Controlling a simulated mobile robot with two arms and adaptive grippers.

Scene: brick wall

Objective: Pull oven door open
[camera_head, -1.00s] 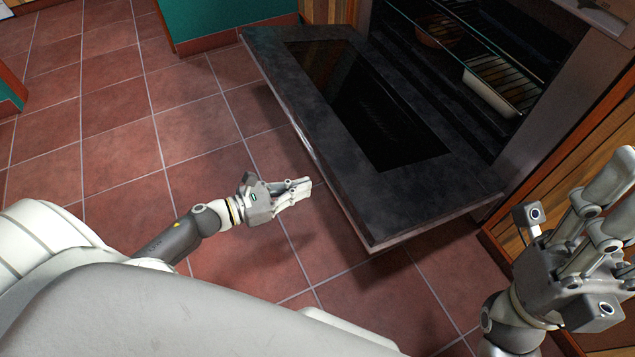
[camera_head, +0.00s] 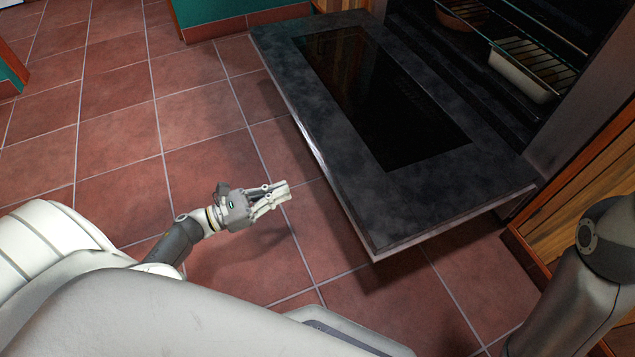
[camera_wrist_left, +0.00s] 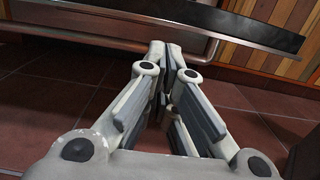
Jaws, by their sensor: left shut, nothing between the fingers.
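The oven door (camera_head: 340,151) is dark grey with a black glass pane (camera_head: 385,105). It is folded down, wide open and about level, in the middle and right of the head view. My left gripper (camera_head: 284,191) is shut and empty, left of the door's front edge and apart from it in the picture. In the left wrist view its fingertips (camera_wrist_left: 172,50) meet, with the door's edge (camera_wrist_left: 225,25) and a metal handle bar (camera_wrist_left: 120,43) beyond them. My right gripper is out of view; only part of that arm shows at the lower right.
The oven cavity (camera_head: 425,42) is open, with a wire rack (camera_head: 538,62), a white dish (camera_head: 515,75) and a brown bowl (camera_head: 460,14) inside. Wooden panels (camera_head: 575,190) stand at the right. The tiled floor (camera_head: 120,130) at the left is clear. A green cabinet (camera_head: 222,12) stands behind.

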